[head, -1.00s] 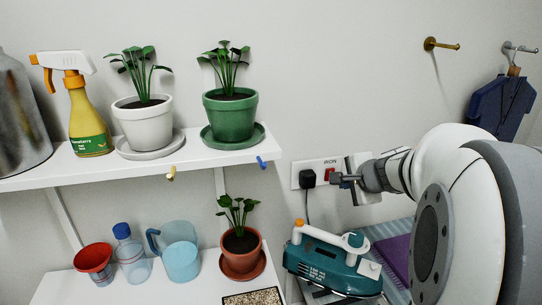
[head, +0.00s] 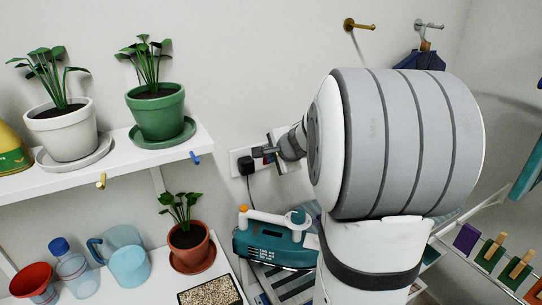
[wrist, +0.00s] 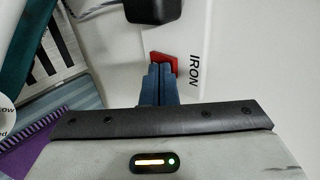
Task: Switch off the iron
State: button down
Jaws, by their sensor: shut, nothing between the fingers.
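The teal iron (head: 275,246) stands below the wall socket plate (head: 237,155), its white handle and orange button on top. A black plug (head: 247,166) sits in the plate with its cord hanging down. In the wrist view, the red switch (wrist: 168,59) is beside the printed word IRON, with the black plug (wrist: 153,9) at the top edge. My gripper (wrist: 160,70) is shut and empty, its blue-grey fingertips at the red switch and covering part of it. I cannot tell whether they touch it. In the head view my gripper (head: 260,153) is at the plate.
A shelf holds a green pot (head: 157,110) and a white pot (head: 62,132). Below are a terracotta pot (head: 190,245), a blue jug (head: 128,265) and a red funnel (head: 32,281). A drying rack with pegs (head: 488,250) stands at right.

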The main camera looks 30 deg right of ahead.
jog(key=shift+w+r+p, duration=0.1)
jog(key=shift+w+p, duration=0.05)
jog(key=shift+p, duration=0.15)
jog(key=shift+r+p, duration=0.6)
jog(key=shift+r, duration=0.2)
jog(key=v, duration=1.3)
